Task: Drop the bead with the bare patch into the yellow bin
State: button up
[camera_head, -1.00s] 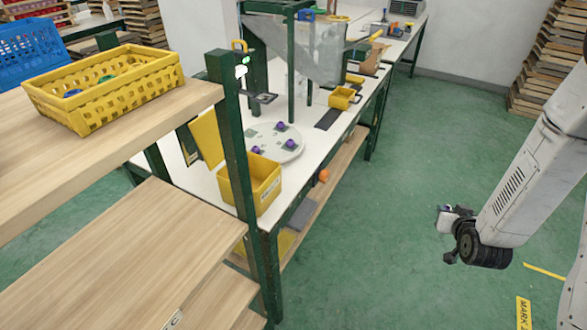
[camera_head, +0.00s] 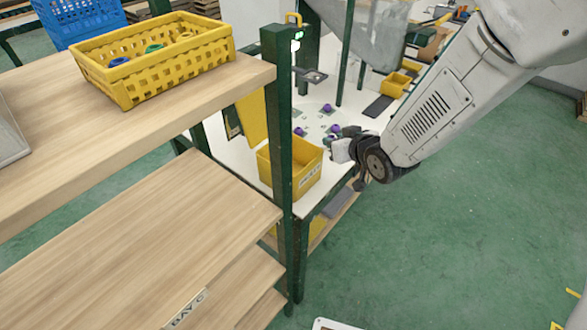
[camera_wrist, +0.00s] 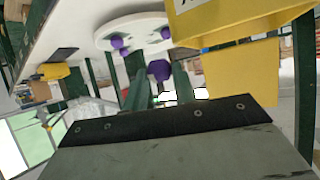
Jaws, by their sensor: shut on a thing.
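My gripper (camera_head: 340,148) is at the right side of the yellow bin (camera_head: 291,170), near the table's edge. In the wrist view my gripper (camera_wrist: 160,84) is shut on a purple bead (camera_wrist: 158,70). No bare patch can be made out on the held bead. The yellow bin fills the upper right of the wrist view (camera_wrist: 235,18). Purple beads (camera_head: 327,107) sit on the round white tray behind the bin, one of them close to my gripper in the head view. The tray also shows in the wrist view (camera_wrist: 135,24). The bin's inside is only partly visible.
A wooden shelf (camera_head: 130,215) with a green post (camera_head: 279,130) stands in front of the bin to the left. A yellow basket (camera_head: 150,75) with several rings is on its top. A smaller yellow bin (camera_head: 396,85) sits further back.

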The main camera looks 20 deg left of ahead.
jog(key=s+a+r+n+g+y, duration=0.2)
jog(key=s+a+r, duration=0.3)
jog(key=a, duration=0.5)
notch_tip(320, 180, down, 7)
jog(key=s, duration=0.1)
jog(key=shift+r, duration=0.15)
jog(key=o, duration=1)
jog(key=shift+d+r, duration=0.1)
jog(key=v, duration=0.7)
jog(key=shift+s+d, duration=0.15)
jog(key=shift+s, duration=0.2)
jog(key=shift+r, duration=0.15)
